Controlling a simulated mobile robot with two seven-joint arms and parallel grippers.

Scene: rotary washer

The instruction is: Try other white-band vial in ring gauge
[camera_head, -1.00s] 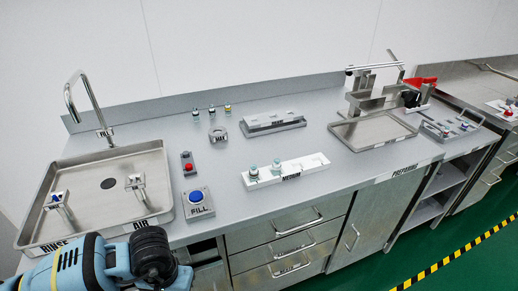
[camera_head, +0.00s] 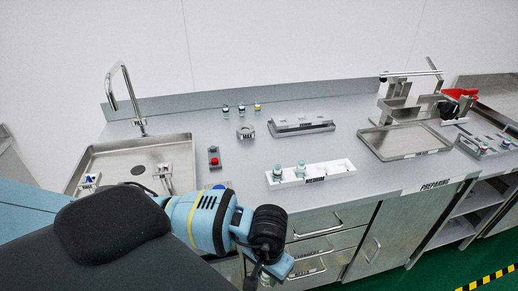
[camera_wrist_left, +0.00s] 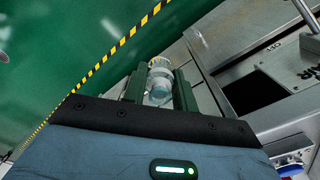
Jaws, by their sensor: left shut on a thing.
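My left gripper (camera_head: 268,274) hangs low in front of the counter drawers. It is shut on a vial, which shows between the fingers in the left wrist view (camera_wrist_left: 158,84) as a clear, pale glassy body; its band colour is unclear. The ring gauge (camera_head: 245,132), a grey ring marked MAX, stands on the counter with nothing visible in it. Three small vials (camera_head: 225,110) (camera_head: 241,110) (camera_head: 257,107) stand in a row behind it; the right one has a yellow band. My right gripper is not in view.
A white MEDIUM rack (camera_head: 334,168) holds two teal-topped vials (camera_head: 277,172) (camera_head: 301,168) at its left. A grey rack (camera_head: 302,126) lies behind. The red-button box (camera_head: 214,157) and sink (camera_head: 120,152) are left. An empty tray (camera_head: 404,142) is right.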

